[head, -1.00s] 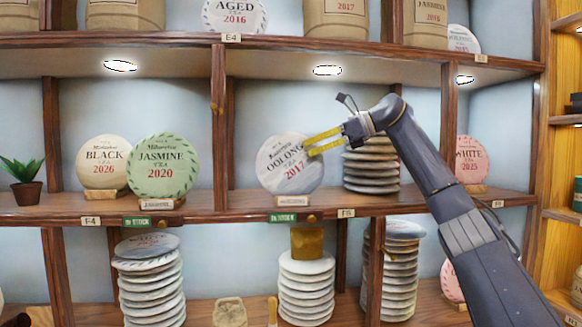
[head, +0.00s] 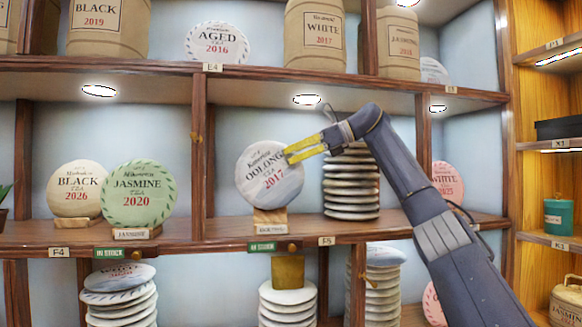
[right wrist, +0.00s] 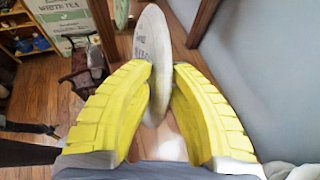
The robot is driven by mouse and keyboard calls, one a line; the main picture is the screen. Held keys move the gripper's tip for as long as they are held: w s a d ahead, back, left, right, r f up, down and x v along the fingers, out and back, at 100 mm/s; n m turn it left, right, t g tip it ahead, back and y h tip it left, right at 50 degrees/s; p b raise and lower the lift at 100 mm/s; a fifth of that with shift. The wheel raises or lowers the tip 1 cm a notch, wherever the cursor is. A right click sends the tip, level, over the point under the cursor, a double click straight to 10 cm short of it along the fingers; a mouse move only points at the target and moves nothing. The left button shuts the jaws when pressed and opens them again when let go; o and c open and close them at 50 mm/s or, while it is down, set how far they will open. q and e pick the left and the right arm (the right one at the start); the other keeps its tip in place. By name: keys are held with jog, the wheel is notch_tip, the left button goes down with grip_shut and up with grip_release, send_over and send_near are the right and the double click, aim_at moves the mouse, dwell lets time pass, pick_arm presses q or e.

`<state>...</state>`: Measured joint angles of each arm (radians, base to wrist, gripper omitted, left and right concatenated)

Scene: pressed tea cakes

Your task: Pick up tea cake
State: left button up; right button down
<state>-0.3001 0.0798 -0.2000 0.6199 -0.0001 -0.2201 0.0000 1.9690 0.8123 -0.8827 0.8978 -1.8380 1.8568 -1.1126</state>
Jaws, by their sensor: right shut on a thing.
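The white oolong 2017 tea cake (head: 268,178) is a round disc in the middle compartment of the head view. My right gripper (head: 289,157) comes in from the right with yellow fingers, shut on the cake's upper right edge. The cake is upright and slightly tilted, at the top of its small wooden stand (head: 270,220); most of the stand shows below it. In the right wrist view the cake (right wrist: 152,45) stands edge-on between the yellow fingers of the right gripper (right wrist: 162,85).
A stack of pale cakes (head: 350,185) stands close to the right, behind my arm. Green jasmine (head: 139,195) and cream black (head: 78,188) cakes stand left, beyond a wooden divider (head: 199,150). The shelf board (head: 225,230) runs below; another board is above.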

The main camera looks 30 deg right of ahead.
jog(key=shift+s+r, duration=0.1)
jog(key=shift+r, duration=0.8)
jog(key=s+a, duration=0.3)
jog(key=s, duration=0.5)
jog(key=s+a, duration=0.4)
jog(key=s, duration=0.5)
jog(key=shift+s+a, duration=0.15)
jog(key=shift+s, duration=0.15)
jog(key=shift+f, duration=0.15)
